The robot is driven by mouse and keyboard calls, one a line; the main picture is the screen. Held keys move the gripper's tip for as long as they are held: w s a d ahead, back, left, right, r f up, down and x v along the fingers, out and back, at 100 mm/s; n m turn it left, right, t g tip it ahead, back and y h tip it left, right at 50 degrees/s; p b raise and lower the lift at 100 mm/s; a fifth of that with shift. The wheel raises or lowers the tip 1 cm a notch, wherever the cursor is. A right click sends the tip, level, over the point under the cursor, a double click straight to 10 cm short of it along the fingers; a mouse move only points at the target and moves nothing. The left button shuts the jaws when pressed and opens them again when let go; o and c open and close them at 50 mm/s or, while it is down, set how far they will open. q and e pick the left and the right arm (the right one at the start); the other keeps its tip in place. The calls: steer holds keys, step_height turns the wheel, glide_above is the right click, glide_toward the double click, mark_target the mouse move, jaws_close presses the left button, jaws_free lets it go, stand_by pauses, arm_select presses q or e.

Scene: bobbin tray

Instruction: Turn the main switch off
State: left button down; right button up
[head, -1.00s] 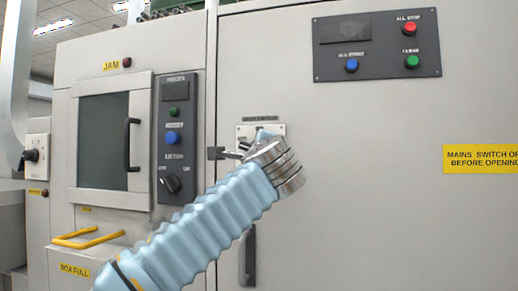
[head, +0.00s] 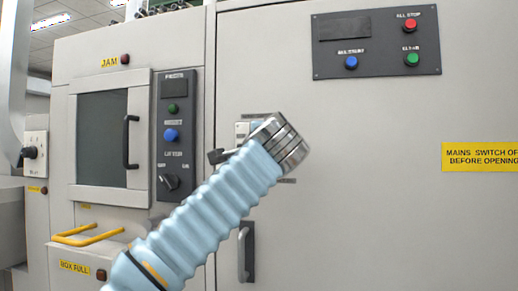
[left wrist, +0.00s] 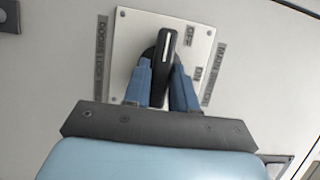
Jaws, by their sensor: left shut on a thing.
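The main switch is a black handle (left wrist: 168,55) with a white line, on a pale plate (left wrist: 127,50) that also shows in the head view (head: 241,129). The handle's white line points up in the left wrist view, left of the OFF mark (left wrist: 187,32); the ON mark (left wrist: 198,74) is lower right. My left gripper (left wrist: 163,80) has its blue fingers on either side of the handle and is shut on it. In the head view, my wrist hides the handle and most of the fingers (head: 256,126). My right gripper is not in view.
The switch is on a large grey cabinet door (head: 380,200) with a door handle (head: 246,252) below it. A button panel (head: 377,82) is above right. A dark control panel (head: 174,138) and a yellow bar (head: 88,236) are to the left.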

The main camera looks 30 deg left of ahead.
arm_select(q)
steer(key=c, duration=1)
jaws_free()
steer(key=shift+s, duration=0.1)
steer(key=b+v, duration=0.2)
steer(key=v, duration=1.1)
steer(key=shift+s+d, duration=0.2)
steer(key=shift+s, duration=0.1)
